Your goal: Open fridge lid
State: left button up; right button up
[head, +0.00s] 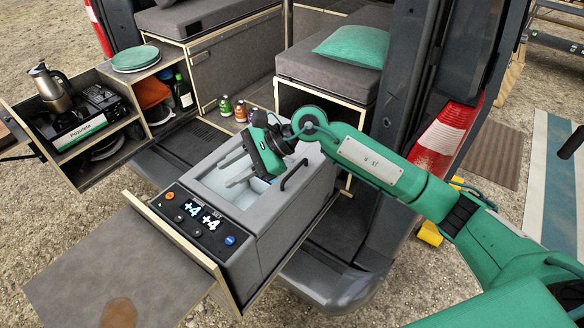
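The fridge (285,220) is a grey box on a pull-out drawer at the van's rear. Its control panel (203,216) faces the front and shows two lit "+4" readings. The top shows an opening with a pale interior, and I cannot make out a separate lid. A black handle (293,174) is at the right side of the opening. My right gripper (225,174) is over the opening, its two grey fingers apart and pointing left. I see nothing between them. The gripper and wrist hide part of the opening's back. My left gripper is not in view.
A kitchen drawer with a stove (84,108), a kettle (50,88) and green plates (135,58) stands at the left. Small jars (241,111) stand behind the fridge. A cushioned bench (327,75) is behind right. A flat board (110,270) extends at the front left.

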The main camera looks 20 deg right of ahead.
jog(key=w+d+f+n+h, duration=0.2)
jog(key=w+d+h, duration=0.25)
jog(key=d, duration=0.25)
jog(key=n+t+h, duration=0.1)
jog(key=h, duration=0.5)
send_near(291, 173)
jog(key=f+p, duration=0.1)
jog(key=f, duration=0.1)
jog(key=f+p, duration=0.2)
jog(key=w+a+f+p, duration=0.1)
jog(key=f+p, duration=0.1)
jog(key=shift+f, duration=0.9)
jog(key=shift+c, duration=0.2)
grip_shut()
